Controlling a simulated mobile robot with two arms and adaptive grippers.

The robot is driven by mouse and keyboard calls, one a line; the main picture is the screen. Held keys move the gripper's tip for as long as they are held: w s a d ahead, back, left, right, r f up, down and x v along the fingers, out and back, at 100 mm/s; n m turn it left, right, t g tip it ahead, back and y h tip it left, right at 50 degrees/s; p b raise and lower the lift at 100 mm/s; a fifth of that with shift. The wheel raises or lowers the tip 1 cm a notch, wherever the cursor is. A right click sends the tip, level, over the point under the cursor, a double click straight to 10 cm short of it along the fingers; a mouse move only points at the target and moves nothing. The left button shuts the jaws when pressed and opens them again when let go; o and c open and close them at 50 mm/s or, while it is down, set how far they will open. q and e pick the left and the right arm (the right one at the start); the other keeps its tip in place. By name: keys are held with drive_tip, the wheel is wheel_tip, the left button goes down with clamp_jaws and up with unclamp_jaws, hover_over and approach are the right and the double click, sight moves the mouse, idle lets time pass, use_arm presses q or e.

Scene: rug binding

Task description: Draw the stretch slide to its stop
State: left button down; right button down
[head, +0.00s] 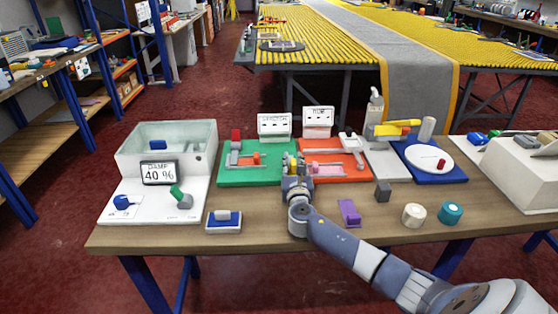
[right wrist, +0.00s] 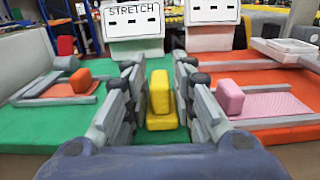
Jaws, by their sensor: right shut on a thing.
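The green board (head: 230,178) stands on the bench with a STRETCH sign (right wrist: 132,17) behind it. A yellow upright handle (right wrist: 160,88) on a yellow base (right wrist: 160,122) is at the board's right side. My right gripper (head: 292,172) reaches over the bench from the front right. In the right wrist view its two fingers (right wrist: 160,95) stand on both sides of the yellow handle, shut on it. In the head view the gripper hides most of the handle and base. My left gripper is in neither view.
An orange block (right wrist: 80,80) sits in a grey frame on the green board. The orange board (head: 345,170) with a pink block (right wrist: 230,97) lies close on the right. A purple bracket (head: 349,212) and a blue-and-white block (head: 223,221) are near the front edge.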

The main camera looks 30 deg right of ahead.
drive_tip(key=shift+s+d, duration=0.1)
drive_tip(key=shift+d, duration=0.1)
drive_tip(key=c, duration=1.6)
unclamp_jaws()
drive_tip(key=shift+o, duration=0.2)
drive_tip(key=shift+d, duration=0.1)
drive_tip(key=shift+s+a, duration=0.35)
drive_tip(key=shift+s, duration=0.05)
drive_tip(key=v, duration=1.1)
drive_tip(key=shift+s+d, duration=0.1)
